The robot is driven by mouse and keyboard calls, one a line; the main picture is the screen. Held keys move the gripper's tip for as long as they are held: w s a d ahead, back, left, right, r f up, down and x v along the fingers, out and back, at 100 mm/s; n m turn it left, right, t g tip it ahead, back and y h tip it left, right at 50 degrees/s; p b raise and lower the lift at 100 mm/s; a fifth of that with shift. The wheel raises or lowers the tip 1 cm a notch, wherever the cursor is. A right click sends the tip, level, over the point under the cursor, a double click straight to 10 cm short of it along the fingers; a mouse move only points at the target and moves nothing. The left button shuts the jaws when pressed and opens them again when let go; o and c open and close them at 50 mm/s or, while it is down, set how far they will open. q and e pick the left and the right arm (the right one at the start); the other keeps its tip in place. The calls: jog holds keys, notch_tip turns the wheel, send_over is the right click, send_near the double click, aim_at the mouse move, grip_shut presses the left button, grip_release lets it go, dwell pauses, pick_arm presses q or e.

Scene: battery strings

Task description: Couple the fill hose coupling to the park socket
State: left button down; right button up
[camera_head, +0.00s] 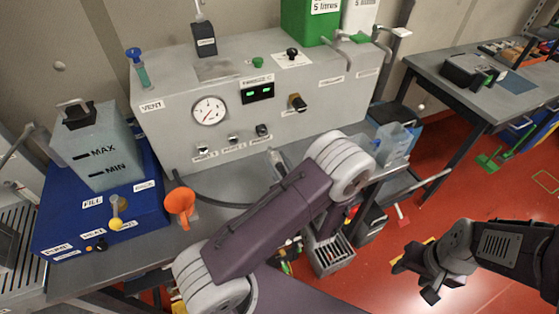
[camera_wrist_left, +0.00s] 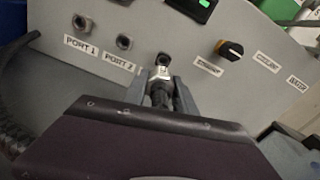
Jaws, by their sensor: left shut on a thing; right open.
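My left gripper (camera_wrist_left: 160,92) is shut on the fill hose coupling (camera_wrist_left: 160,74), a small metal piece with a silver front end, in the left wrist view. The coupling's front is right at the park socket (camera_wrist_left: 163,59), the third dark round socket in the row. I cannot tell whether they touch or are joined. In the head view the park socket (camera_head: 262,130) shows on the grey panel, while my left arm hides most of the gripper and the coupling. My right gripper (camera_head: 414,279) is open and empty, above the red floor at the right.
The port 1 socket (camera_wrist_left: 83,23) and port 2 socket (camera_wrist_left: 124,42) sit left of the park socket. A dark hose (camera_head: 215,203) lies along the bench. A black-yellow knob (camera_head: 298,103) protrudes from the panel.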

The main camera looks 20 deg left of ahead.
aim_at(272, 149)
pick_arm(q)
jog(key=shift+w+d, duration=0.15)
jog(key=shift+w, duration=0.5)
jog(key=x, duration=0.4)
jog(key=shift+s, duration=0.3)
jog(key=shift+w+a, duration=0.5)
pick_arm(e)
jog(key=shift+w+d+f, duration=0.1)
jog(key=shift+w+d, duration=0.15)
jog(key=shift+d, duration=0.05)
jog(key=shift+f, duration=0.15)
pick_arm(q)
jog(key=shift+x, duration=1.75)
pick_arm(e)
jog(key=shift+f, duration=0.1)
pick_arm(q)
jog(key=c, duration=0.9)
grip_release()
